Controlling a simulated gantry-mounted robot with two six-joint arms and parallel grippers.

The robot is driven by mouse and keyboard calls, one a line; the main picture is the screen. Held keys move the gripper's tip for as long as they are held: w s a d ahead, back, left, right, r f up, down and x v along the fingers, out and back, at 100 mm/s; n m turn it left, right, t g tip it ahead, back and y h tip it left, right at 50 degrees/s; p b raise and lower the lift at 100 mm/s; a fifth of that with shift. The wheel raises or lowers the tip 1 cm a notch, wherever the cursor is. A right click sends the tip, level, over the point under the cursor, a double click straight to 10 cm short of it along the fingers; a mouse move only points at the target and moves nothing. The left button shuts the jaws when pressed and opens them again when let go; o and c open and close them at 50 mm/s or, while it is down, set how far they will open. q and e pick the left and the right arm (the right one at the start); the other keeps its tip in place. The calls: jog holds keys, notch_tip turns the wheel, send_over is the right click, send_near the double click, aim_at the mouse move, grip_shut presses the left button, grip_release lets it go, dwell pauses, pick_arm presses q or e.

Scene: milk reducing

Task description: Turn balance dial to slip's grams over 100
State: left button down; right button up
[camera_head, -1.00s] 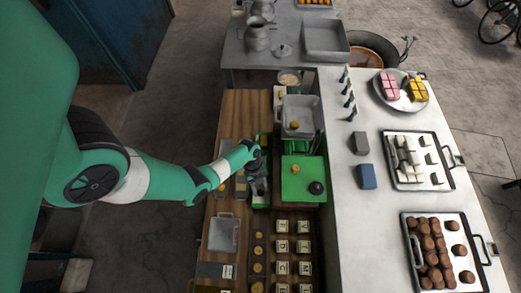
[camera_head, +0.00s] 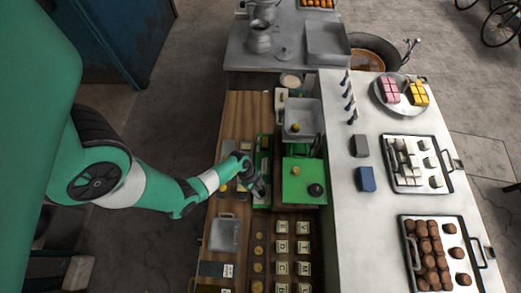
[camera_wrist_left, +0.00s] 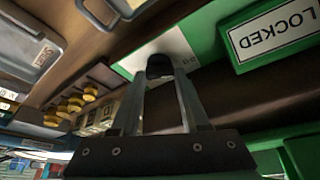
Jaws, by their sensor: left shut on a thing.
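My left gripper (camera_head: 259,190) reaches in from the left over the wooden counter, beside the green balance. In the left wrist view its two fingers (camera_wrist_left: 160,72) converge and are shut on a small black knob (camera_wrist_left: 159,64), seemingly the dial. The knob stands at a white panel (camera_wrist_left: 180,47) on a green housing; the panel's small print is too small to read surely. The balance has a grey pan (camera_head: 302,132) and a green block (camera_head: 302,172) with a black knob on top. I cannot make out the slip's figures. My right gripper is not in view.
A green box labelled LOCKED (camera_wrist_left: 268,32) is close to the fingers. A grey tray (camera_head: 224,234) and lettered tiles (camera_head: 282,247) lie nearer. The white counter (camera_head: 352,230) at right holds trays of sweets. A metal table (camera_head: 240,55) stands behind.

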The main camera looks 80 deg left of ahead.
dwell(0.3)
pick_arm(q)
jog(key=c, duration=0.7)
grip_release()
jog(key=shift+r, duration=0.1)
jog(key=v, duration=1.1)
jog(key=shift+s+r, duration=0.1)
jog(key=shift+r, duration=0.1)
